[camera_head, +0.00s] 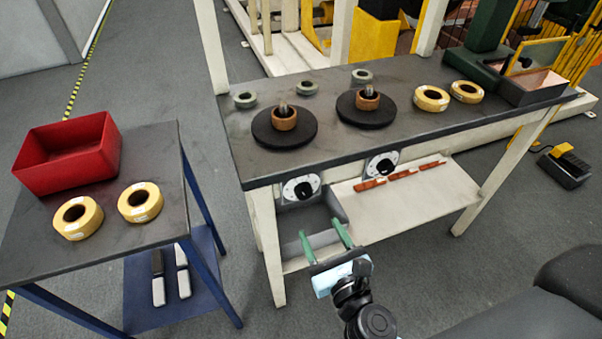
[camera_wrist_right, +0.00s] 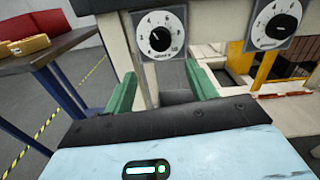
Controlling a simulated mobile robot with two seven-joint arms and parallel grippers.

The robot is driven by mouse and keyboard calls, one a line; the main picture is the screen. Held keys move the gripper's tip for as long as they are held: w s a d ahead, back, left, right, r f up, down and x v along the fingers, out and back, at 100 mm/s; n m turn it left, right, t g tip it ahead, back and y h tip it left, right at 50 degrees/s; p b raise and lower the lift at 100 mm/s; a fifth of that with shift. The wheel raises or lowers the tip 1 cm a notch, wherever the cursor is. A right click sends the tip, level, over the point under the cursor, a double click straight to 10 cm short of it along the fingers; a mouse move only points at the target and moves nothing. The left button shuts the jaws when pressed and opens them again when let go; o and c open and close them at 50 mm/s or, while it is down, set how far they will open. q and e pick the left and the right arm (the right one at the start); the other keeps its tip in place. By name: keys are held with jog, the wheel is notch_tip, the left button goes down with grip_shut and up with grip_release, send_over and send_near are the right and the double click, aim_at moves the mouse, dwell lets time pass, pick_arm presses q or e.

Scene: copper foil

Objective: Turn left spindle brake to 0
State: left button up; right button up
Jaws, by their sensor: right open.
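The left spindle brake dial (camera_head: 301,188) is a black knob on a round white numbered plate under the bench's front edge, at its left. In the right wrist view the dial (camera_wrist_right: 160,38) is straight ahead. Its white pointer mark seems to point to the upper left; the exact number is too small to read surely. My right gripper (camera_head: 317,226) has green fingers spread apart and empty, below and in front of this dial and apart from it. The fingers (camera_wrist_right: 160,72) also show in the wrist view, on either side below the dial. My left gripper is not in view.
A second, similar dial (camera_head: 381,165) sits to the right. A grey open bin (camera_head: 318,216) and a pale shelf (camera_head: 425,205) with copper-red pieces lie under the dark benchtop (camera_head: 400,75). A side table (camera_head: 110,235) with a red bin (camera_head: 70,155) stands at the left.

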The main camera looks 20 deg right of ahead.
aim_at(306, 196)
jog(key=shift+m, duration=0.6)
jog(key=w, duration=0.5)
jog(key=w+r+p, duration=0.1)
jog(key=w, duration=0.2)
jog(key=shift+w+a+r, duration=0.1)
jog(key=shift+w, duration=0.15)
jog(key=shift+c, duration=0.5)
jog(key=c, duration=0.9)
